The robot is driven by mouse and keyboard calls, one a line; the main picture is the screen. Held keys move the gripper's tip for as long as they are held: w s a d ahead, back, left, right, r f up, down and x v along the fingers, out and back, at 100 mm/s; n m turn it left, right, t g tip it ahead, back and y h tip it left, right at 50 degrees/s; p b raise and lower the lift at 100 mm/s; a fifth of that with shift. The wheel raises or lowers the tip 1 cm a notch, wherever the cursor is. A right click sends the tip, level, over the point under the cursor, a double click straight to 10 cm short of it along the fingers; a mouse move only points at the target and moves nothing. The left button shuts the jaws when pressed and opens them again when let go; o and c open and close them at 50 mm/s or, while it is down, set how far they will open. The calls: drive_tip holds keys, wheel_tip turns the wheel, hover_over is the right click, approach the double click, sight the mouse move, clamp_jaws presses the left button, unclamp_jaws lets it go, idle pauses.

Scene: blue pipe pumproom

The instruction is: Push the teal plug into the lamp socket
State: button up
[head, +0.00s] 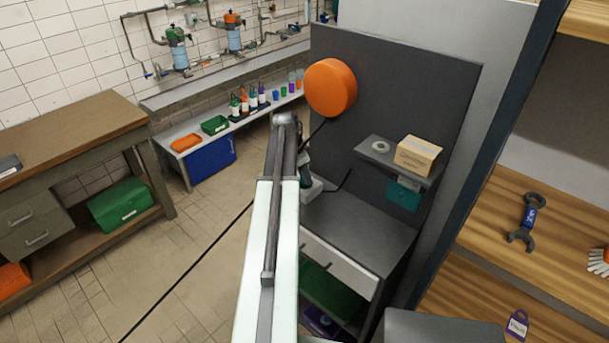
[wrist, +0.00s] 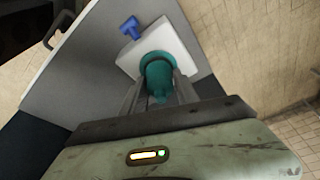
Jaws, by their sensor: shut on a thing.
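My gripper (wrist: 160,84) is shut on the teal plug (wrist: 158,70), with a finger on each side of it in the wrist view. The plug's far end lies over the face of a white block (wrist: 176,42), which looks like the lamp socket. I cannot tell whether the plug is in it, touching it or just short of it. In the head view the white block (head: 312,188) sits on the grey bench, and my arm largely hides my gripper and the plug.
The grey bench (head: 365,235) has a dark back panel with a round orange thing (head: 330,88) on it. A small shelf (head: 385,160) holds a cardboard box (head: 418,155) and a grey ring. Dark cables run near the block. Wooden shelving (head: 545,215) stands close at the right.

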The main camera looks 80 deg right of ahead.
drive_tip(key=shift+f+b, duration=0.6)
drive_tip(key=shift+b, duration=0.05)
drive_tip(key=o, duration=1.3)
drive_tip(key=shift+o, duration=0.2)
drive_tip(key=p+v, duration=0.7)
drive_tip(key=v, duration=0.1)
drive_tip(key=shift+p, duration=0.35)
